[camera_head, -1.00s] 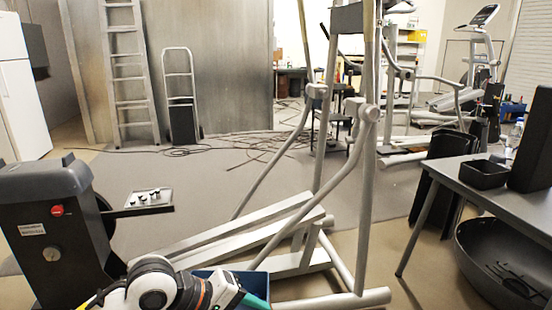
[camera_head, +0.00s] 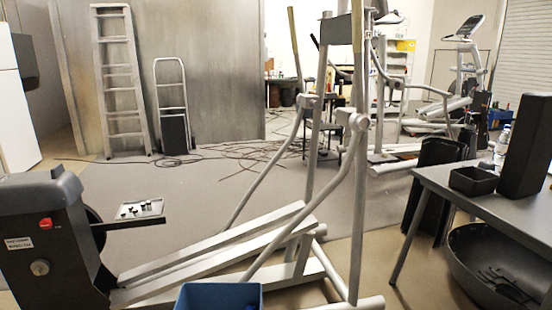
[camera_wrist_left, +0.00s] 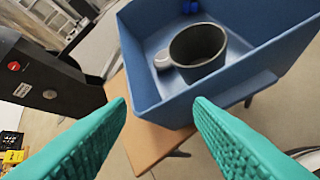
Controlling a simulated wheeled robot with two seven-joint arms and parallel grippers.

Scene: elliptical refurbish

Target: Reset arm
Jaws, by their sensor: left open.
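My left gripper (camera_wrist_left: 160,102) shows in the left wrist view as two teal ribbed fingers, spread apart with nothing between them. It is in front of the near side of a blue bin (camera_wrist_left: 142,72), whose rim also shows at the bottom of the head view (camera_head: 218,291). A dark grey mug (camera_wrist_left: 198,52) is inside the bin. Neither of my arms shows in the head view now. My right gripper is not in view.
The elliptical machine (camera_head: 205,262) stands close in front, with its dark housing (camera_head: 45,240) at left. A grey table (camera_head: 490,205) is at right, with a black tray (camera_head: 473,181) on it. The floor behind is fairly open, with cables (camera_head: 262,150) farther back.

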